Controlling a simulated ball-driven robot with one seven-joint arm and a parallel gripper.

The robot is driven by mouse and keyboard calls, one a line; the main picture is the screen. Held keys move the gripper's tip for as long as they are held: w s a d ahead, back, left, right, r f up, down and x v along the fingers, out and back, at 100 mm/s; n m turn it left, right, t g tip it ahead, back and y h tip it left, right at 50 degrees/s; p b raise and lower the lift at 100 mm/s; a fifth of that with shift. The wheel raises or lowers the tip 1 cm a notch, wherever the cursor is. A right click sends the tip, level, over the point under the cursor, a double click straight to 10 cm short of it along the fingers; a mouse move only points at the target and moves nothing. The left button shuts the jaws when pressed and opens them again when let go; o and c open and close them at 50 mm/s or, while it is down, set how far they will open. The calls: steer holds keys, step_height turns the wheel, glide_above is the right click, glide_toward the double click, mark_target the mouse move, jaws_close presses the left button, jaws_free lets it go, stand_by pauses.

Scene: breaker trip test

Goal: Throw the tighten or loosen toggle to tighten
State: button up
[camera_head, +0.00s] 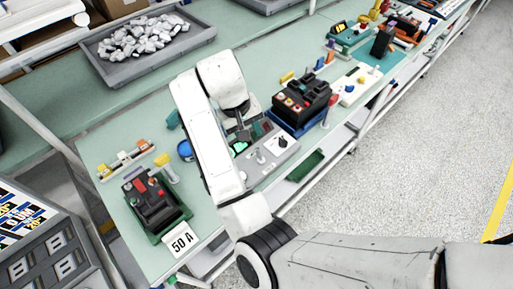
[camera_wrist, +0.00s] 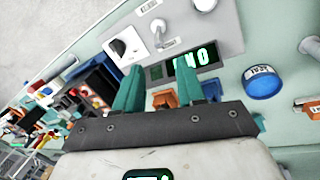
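A grey control panel (camera_head: 284,155) lies on the bench below my gripper (camera_head: 243,133); it also fills the top of the wrist view (camera_wrist: 225,40). It carries a small metal toggle lever (camera_wrist: 158,28) with a white label, a white square with a black dial (camera_wrist: 127,46), and a second metal knob (camera_wrist: 205,3) at the picture's top edge. The labels are too small to read, so I cannot tell which control is tighten or loosen. A green-lit display (camera_wrist: 195,57) sits near the fingers. My gripper (camera_wrist: 158,70) is open and empty, its teal fingers apart and short of the lever.
A blue round cap (camera_wrist: 262,83) stands beside the panel. A black breaker on a green base (camera_head: 152,203) and a "50 A" card (camera_head: 183,244) are at the front left. A black device on a blue base (camera_head: 302,98) stands beyond the panel. A grey tray (camera_head: 110,75) is behind.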

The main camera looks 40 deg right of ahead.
mark_target(256, 149)
steer(key=b+x, duration=0.2)
steer(key=x, duration=0.8)
steer(key=shift+d, duration=0.1)
jaws_close()
